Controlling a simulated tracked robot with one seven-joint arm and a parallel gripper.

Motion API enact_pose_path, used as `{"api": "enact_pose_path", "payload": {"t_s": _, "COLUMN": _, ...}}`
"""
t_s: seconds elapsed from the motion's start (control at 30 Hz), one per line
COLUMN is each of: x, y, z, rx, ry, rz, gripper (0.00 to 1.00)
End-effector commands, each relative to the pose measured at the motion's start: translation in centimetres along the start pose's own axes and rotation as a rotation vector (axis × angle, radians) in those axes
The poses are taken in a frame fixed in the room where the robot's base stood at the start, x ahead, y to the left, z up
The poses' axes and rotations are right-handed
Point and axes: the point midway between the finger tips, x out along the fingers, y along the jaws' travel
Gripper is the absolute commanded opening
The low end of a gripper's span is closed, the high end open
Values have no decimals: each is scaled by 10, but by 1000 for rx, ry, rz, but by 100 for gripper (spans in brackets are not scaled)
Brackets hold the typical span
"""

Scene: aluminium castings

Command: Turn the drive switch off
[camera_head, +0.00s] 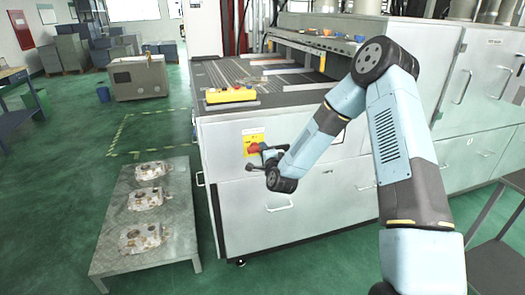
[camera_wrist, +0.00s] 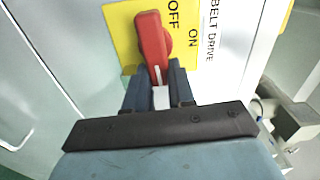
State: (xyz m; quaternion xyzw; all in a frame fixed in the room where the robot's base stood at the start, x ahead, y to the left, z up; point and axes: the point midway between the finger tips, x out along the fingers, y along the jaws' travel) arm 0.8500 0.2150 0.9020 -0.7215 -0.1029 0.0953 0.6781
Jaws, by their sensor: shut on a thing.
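The drive switch is a red lever (camera_wrist: 151,40) on a yellow plate (camera_wrist: 122,22) marked OFF and ON, on the machine's cabinet wall. A label beside it reads BELT DRIVE (camera_wrist: 209,30). In the head view the red switch (camera_head: 252,148) shows small on its yellow plate, at the left of the cabinet front. My gripper (camera_wrist: 157,88) is shut on the lever's near end, with a finger on each side. In the head view my gripper (camera_head: 262,154) reaches the switch from the right.
A low metal table (camera_head: 115,235) with aluminium castings (camera_head: 147,198) stands left of the cabinet. A yellow control box (camera_head: 231,95) sits on the machine's top edge. Cabinet handles (camera_head: 280,204) stick out below the switch. Green floor (camera_head: 50,180) is free at the left.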

Motion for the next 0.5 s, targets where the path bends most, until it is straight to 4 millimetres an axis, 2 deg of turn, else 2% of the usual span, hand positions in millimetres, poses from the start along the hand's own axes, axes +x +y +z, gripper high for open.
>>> {"api": "enact_pose_path", "payload": {"t_s": 0.03, "x": -1, "y": 4, "z": -5, "rx": 17, "ry": 9, "rz": 7, "gripper": 0}}
{"api": "enact_pose_path", "payload": {"t_s": 0.5, "x": -1, "y": 7, "z": -5, "rx": 77, "ry": 9, "rz": 10, "gripper": 0}}
